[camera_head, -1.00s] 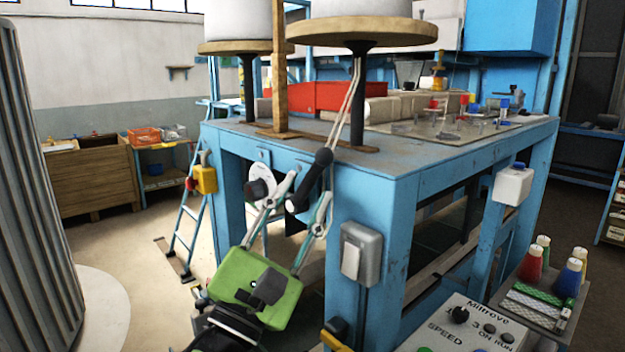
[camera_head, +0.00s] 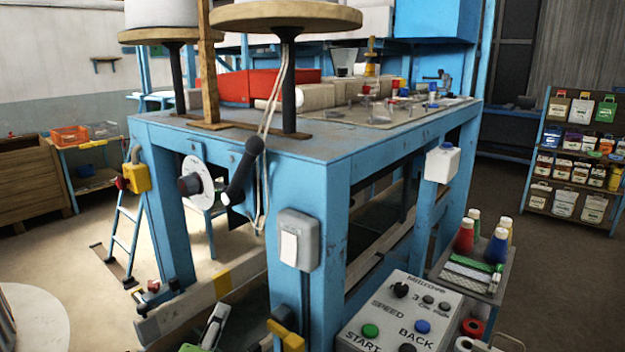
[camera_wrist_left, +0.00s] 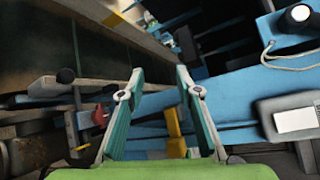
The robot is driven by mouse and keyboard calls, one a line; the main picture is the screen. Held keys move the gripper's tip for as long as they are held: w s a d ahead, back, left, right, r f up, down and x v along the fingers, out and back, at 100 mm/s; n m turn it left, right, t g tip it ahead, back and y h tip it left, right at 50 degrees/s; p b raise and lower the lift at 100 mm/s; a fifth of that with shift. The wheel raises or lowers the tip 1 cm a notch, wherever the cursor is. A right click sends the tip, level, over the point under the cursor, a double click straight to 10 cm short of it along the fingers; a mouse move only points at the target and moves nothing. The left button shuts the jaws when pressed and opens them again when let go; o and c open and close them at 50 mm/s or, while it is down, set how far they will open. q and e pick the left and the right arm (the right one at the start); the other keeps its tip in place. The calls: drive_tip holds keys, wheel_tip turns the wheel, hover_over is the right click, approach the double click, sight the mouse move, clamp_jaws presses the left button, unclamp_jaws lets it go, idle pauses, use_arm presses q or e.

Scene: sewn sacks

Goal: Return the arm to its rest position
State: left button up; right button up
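My left gripper (camera_head: 217,325) shows only in part at the bottom edge of the head view, below the blue machine frame. A pale finger and a bit of its green body are visible there. In the left wrist view, my left gripper (camera_wrist_left: 160,74) has its two fingers spread apart with nothing between them. It is apart from the black handle (camera_head: 243,172) that hangs by the machine's front corner. My right gripper is in neither view.
The blue machine (camera_head: 340,175) fills the middle. A control panel (camera_head: 400,315) with buttons and a tray of thread cones (camera_head: 465,237) stand at the lower right. A shelf of small sacks (camera_head: 575,160) is at the far right. Open floor (camera_head: 60,255) lies left.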

use_arm(q)
drive_tip(key=s+a+f+n+g, duration=0.1)
drive_tip(key=s+f+n+g, duration=0.3)
drive_tip(key=f, duration=0.5)
drive_tip(key=s+a+f+n+g, duration=0.1)
drive_tip(key=s+f+n+g, duration=0.2)
drive_tip(key=s+f+n, duration=0.4)
drive_tip(key=s+a+f+n+g, duration=0.1)
drive_tip(key=s+f+n+g, duration=0.4)
drive_tip(key=s+f+n, duration=0.75)
drive_tip(key=s+f+m+g, duration=0.1)
drive_tip(key=s+f+m, duration=0.1)
drive_tip(key=f, duration=1.1)
drive_tip(key=s+f+m, duration=0.2)
drive_tip(key=f, duration=1)
drive_tip(key=s+a+f+g, duration=0.1)
drive_tip(key=s+a+f, duration=0.2)
drive_tip(key=s+f, duration=1.3)
drive_tip(key=shift+s+g+h, duration=0.3)
drive_tip(key=shift+s, duration=0.1)
drive_tip(key=shift+f, duration=0.1)
